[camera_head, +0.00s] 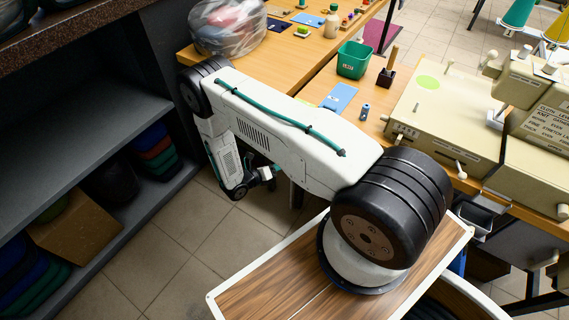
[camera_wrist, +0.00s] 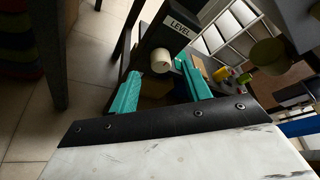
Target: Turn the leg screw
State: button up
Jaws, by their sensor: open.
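In the wrist view, a short cream cylindrical knob (camera_wrist: 160,62), which looks like the leg screw, sits below a dark leg (camera_wrist: 170,38) with a white label reading "LEVEL" (camera_wrist: 182,23). My gripper (camera_wrist: 157,70) is open, its two teal fingers spread apart. The knob lies between and just beyond the fingertips in the picture; I cannot tell whether either finger touches it. In the head view, my gripper (camera_head: 264,176) is low beside the wooden table, under my white arm. The leg screw cannot be made out there.
The wooden table (camera_head: 310,88) holds a bagged comforter (camera_head: 228,27), a green bin (camera_head: 354,59) and a cream machine (camera_head: 440,112). Grey shelves (camera_head: 60,130) with folded cloth and a cardboard box (camera_head: 75,228) stand left. Tiled floor (camera_head: 190,245) is clear between.

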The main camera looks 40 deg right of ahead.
jog(key=x, duration=0.3)
jog(key=shift+d, duration=0.25)
jog(key=shift+c, duration=0.3)
jog(key=c, duration=0.9)
jog(key=shift+c, duration=0.2)
jog(key=shift+f+n, duration=0.1)
jog(key=shift+n, duration=0.2)
jog(key=n+h, duration=0.1)
jog(key=n, duration=0.2)
jog(key=n+g+h, duration=0.1)
jog(key=n, duration=0.2)
jog(key=f+n+h, duration=0.1)
jog(key=n+h, duration=0.1)
jog(key=n, duration=0.1)
jog(key=shift+w+a+g, duration=0.15)
jog(key=shift+w+g, duration=0.05)
jog(key=shift+g, duration=0.1)
jog(key=shift+n, duration=0.3)
